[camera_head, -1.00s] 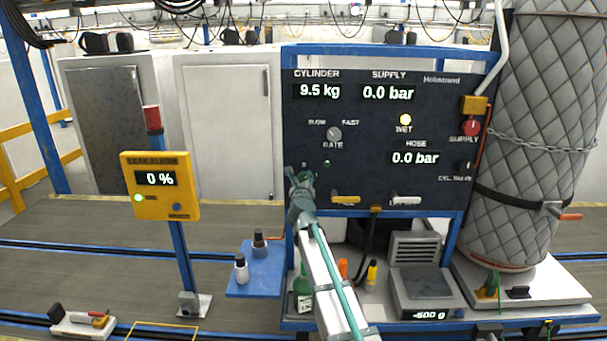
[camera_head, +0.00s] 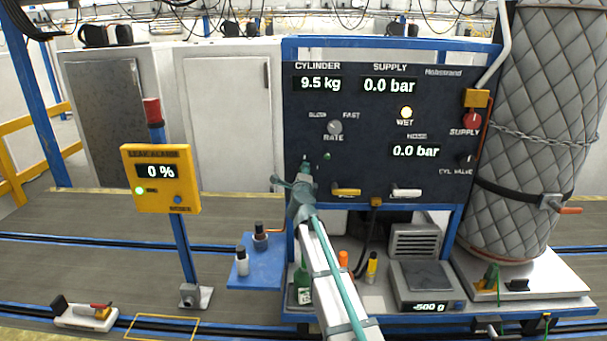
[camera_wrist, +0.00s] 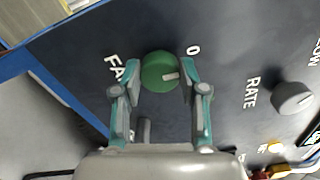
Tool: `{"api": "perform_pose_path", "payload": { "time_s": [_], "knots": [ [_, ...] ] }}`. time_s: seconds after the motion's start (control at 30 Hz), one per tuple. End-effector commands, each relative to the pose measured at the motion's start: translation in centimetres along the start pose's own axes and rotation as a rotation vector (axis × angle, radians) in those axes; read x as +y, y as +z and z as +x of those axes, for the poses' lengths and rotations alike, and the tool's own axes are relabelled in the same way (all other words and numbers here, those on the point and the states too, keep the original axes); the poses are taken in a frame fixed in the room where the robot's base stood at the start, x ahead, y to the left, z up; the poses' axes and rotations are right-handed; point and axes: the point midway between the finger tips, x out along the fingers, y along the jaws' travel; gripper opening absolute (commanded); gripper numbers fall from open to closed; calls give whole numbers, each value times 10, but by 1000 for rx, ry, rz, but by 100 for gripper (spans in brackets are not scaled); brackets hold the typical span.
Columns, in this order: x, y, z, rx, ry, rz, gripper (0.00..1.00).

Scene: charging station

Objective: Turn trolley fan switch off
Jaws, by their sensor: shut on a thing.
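The trolley fan switch is a round green knob (camera_wrist: 160,72) with a white pointer mark on the dark panel, seen in the wrist view. The label "FAN" is at its left and a "0" at its upper right. The white mark points to the right, a little below the direction of the "0". My gripper (camera_wrist: 158,82) has one teal finger on each side of the knob and is shut on it. In the head view my gripper (camera_head: 296,181) is at the panel's lower left and mostly hides the knob.
The grey rate knob (camera_wrist: 292,98) is to the right in the wrist view. On the panel (camera_head: 440,110) are a small green part (camera_head: 327,156), yellow (camera_head: 346,192) and white (camera_head: 406,193) handles. A blue shelf (camera_head: 240,268) with bottles is left below.

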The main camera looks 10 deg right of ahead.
Motion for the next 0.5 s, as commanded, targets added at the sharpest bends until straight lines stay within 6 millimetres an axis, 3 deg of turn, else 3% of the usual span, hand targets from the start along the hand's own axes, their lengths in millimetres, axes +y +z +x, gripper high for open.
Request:
{"api": "perform_pose_path", "payload": {
  "time_s": [0.5],
  "knots": [
    [0, 0, 0, -1, 0, -46, 7]
  ]
}}
